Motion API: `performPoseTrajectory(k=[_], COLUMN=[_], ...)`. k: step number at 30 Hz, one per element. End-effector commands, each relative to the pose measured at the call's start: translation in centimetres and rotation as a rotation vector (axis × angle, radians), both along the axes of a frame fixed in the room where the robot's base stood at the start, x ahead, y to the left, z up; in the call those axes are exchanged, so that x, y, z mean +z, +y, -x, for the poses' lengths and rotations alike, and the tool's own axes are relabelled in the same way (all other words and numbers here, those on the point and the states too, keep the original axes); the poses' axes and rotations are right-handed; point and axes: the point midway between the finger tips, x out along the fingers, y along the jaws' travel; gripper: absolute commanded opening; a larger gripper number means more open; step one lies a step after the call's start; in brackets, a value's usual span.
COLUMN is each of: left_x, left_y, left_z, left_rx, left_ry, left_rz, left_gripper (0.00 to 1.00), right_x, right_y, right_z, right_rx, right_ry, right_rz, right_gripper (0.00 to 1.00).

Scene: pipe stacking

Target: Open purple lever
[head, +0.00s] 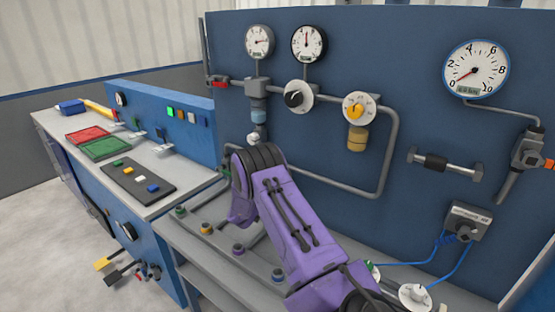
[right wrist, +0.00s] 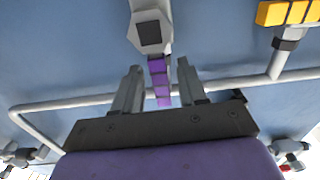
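The purple lever (right wrist: 160,82) shows in the right wrist view, hanging down from a grey valve body (right wrist: 149,34) with a dark square face. My right gripper (right wrist: 158,68) has its two fingers apart, one on each side of the lever, with a visible gap on both sides. The lever's lower end reaches toward the gripper's dark palm. In the head view my purple right arm hides the lever and the right gripper. My left gripper is in neither view.
The blue panel carries grey pipes (head: 397,150), gauges (head: 476,69), a black knob (head: 295,98) and a yellow knob (head: 357,107). A yellow part (right wrist: 285,13) shows at upper right in the wrist view. A bench (head: 180,172) with red and green trays stands left.

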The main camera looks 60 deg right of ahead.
Motion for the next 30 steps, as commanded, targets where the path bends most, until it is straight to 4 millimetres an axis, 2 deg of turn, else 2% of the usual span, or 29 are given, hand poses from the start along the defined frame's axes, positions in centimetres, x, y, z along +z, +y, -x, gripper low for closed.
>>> performPoseTrajectory(k=[8,11,18,21,25,30], left_x=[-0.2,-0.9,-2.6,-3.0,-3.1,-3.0], left_y=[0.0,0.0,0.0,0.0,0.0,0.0], left_z=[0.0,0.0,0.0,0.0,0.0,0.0], left_rx=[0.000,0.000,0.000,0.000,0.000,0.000], left_ry=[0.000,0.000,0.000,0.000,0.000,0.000], left_rz=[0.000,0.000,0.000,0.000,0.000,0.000], left_gripper=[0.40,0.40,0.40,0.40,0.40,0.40], right_x=[0.1,-0.1,-0.2,-0.1,0.0,0.1], right_y=[0.5,2.2,7.8,9.4,10.3,10.4], right_z=[-0.4,-0.7,-1.6,-1.8,-1.9,-1.9], right_rx=[0.004,0.006,0.005,0.004,0.002,0.001], right_ry=[-0.005,-0.005,-0.003,-0.004,-0.002,-0.002], right_rz=[0.002,0.002,0.002,0.002,0.000,0.000], right_gripper=[0.41,0.41,0.41,0.41,0.41,0.41])
